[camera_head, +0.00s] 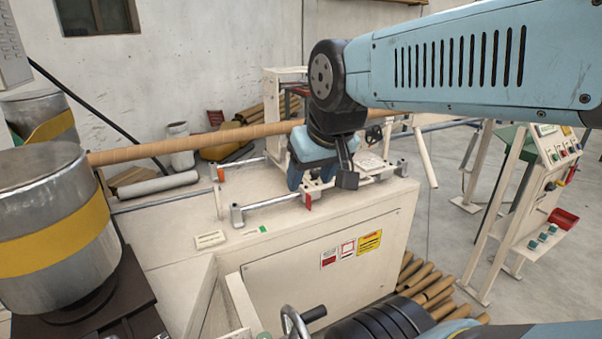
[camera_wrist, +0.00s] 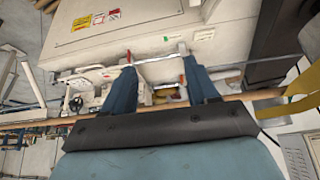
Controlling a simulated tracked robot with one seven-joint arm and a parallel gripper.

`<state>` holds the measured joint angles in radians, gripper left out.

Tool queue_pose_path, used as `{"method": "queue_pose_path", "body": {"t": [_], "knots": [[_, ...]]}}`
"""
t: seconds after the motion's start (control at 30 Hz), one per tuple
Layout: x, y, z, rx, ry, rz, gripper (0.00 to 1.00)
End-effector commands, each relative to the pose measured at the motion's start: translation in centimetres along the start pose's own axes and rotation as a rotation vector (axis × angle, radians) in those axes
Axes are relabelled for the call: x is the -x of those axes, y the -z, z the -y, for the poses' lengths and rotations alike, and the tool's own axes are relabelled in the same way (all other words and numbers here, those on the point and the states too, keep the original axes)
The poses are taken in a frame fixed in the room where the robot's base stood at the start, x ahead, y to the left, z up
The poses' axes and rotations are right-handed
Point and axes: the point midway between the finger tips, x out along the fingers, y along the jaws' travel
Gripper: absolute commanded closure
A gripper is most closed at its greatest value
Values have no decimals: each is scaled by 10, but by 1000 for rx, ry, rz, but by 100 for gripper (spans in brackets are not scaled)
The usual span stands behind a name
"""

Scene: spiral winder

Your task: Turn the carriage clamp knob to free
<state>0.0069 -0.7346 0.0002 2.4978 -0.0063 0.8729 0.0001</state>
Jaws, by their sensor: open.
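The carriage (camera_head: 377,174) is a cream frame on rails on top of the winder bed. It also shows in the wrist view (camera_wrist: 98,76). A small red part (camera_head: 309,202) sits at its front edge, and a red part shows beside one fingertip in the wrist view (camera_wrist: 128,57). I cannot tell whether this is the clamp knob. A dark handwheel (camera_head: 374,135) stands at the carriage's back; it also shows in the wrist view (camera_wrist: 75,103). My gripper (camera_wrist: 160,66) is open and empty, its blue fingers pointing down over the carriage area. My wrist hides part of the carriage.
A long brown tube (camera_head: 190,143) runs across behind the carriage, close to my gripper. A metal drum (camera_head: 50,220) with a yellow band stands at left. A control panel (camera_head: 556,150) stands at right. Brown tubes (camera_head: 430,288) lie on the floor beside the cream bed (camera_head: 310,245).

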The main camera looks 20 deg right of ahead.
Motion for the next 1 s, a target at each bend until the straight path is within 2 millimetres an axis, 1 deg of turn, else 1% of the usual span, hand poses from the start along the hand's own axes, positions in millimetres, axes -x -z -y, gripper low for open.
{"method": "queue_pose_path", "body": {"t": [0.03,0.1,0.17,0.3,0.4,0.6,0.8,1.0], "knots": [[-6,7,-3,-3,-9,-6,36],[-16,21,-21,-4,-26,-30,34],[-28,36,-29,-8,-45,-57,34],[-59,76,-49,-8,-92,-134,34],[-83,101,-65,-3,-121,-189,34],[-131,145,-97,18,-165,-299,34],[-180,177,-127,46,-186,-408,34],[-229,196,-156,65,-179,-517,34]]}}
